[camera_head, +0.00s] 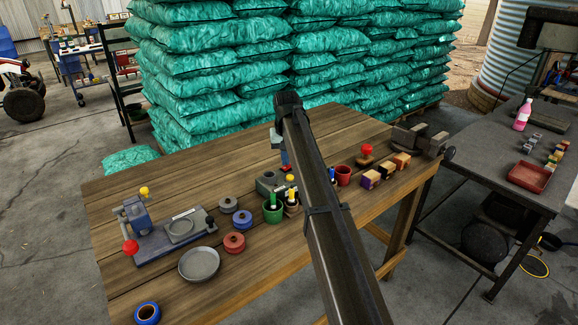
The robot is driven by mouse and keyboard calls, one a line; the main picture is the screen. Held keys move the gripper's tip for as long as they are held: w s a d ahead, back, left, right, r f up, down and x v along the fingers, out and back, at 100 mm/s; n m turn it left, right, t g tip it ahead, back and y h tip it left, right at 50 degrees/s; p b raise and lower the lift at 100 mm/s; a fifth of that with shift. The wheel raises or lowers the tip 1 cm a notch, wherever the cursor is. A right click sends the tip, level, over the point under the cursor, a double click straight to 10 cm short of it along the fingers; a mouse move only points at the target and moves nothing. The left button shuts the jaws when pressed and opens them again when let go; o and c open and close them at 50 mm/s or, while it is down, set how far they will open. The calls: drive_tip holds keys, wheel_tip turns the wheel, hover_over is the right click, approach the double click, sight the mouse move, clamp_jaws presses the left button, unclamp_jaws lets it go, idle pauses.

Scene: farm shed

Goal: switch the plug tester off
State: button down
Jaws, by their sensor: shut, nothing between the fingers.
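My gripper (284,158) shows only in part, as a small pale blue-grey shape beside my dark arm, pointing down over the middle of the bench. It looks shut and empty. Just below it is a low grey device (267,183), partly hidden by my arm, which may be the plug tester. A small red part (286,169) shows at the gripper's lower end; I cannot tell whether it is touched or which way any switch stands. At the left is a blue-grey fixture (160,238) with a red ball, a yellow knob and a labelled base.
The wooden bench (120,190) also holds a grey dish (199,264), spools (234,243), a green cup (273,212), a red cup (343,176), small blocks (385,168) and a vise (420,139). Blue tape (147,313) lies at the front left. Green sacks (215,75) stand behind.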

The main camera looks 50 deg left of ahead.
sight(286, 168)
wheel_tip(286, 168, up, 6)
idle(0.9)
idle(0.3)
